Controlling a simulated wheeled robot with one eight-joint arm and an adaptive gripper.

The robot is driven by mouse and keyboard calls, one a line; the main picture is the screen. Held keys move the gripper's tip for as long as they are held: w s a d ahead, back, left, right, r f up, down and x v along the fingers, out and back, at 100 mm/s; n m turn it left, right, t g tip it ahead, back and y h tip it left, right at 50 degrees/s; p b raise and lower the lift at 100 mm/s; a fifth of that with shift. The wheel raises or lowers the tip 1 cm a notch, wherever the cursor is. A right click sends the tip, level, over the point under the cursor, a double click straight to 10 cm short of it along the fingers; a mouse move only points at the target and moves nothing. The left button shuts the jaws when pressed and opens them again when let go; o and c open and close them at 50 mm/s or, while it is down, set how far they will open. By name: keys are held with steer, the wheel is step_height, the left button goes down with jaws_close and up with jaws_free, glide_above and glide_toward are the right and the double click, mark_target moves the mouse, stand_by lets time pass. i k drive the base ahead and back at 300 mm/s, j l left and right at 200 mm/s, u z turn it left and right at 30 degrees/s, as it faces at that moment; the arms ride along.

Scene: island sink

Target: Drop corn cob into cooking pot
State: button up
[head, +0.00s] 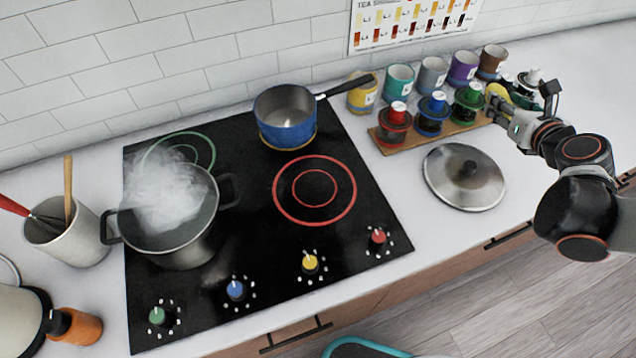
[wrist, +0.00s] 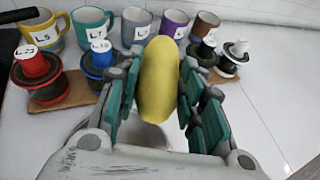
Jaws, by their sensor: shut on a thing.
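The yellow corn cob (wrist: 160,80) stands between the teal-padded fingers of my gripper (wrist: 162,95) in the wrist view. My gripper is shut on it. In the head view the cob (head: 497,91) shows small at the right, held by my gripper (head: 512,103) near the row of jars and mugs. A large dark grey cooking pot (head: 180,247) with two handles stands on the left of the cooktop, far to the left of my gripper. Steam hides its inside.
A blue saucepan (head: 287,133) sits at the back of the black cooktop (head: 240,200). A lid (head: 464,178) lies on the counter right of the cooktop. Jars on a wooden board (head: 440,135) and several mugs (head: 398,82) stand behind. A utensil crock (head: 75,240) stands left of the pot.

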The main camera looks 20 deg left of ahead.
mark_target(193, 221)
steer(key=u, duration=2.35)
steer(key=k+j+z, duration=0.1)
steer(key=j+z, duration=0.2)
steer(key=z, duration=0.15)
steer(key=k+j+z, duration=0.2)
steer(key=z, duration=0.3)
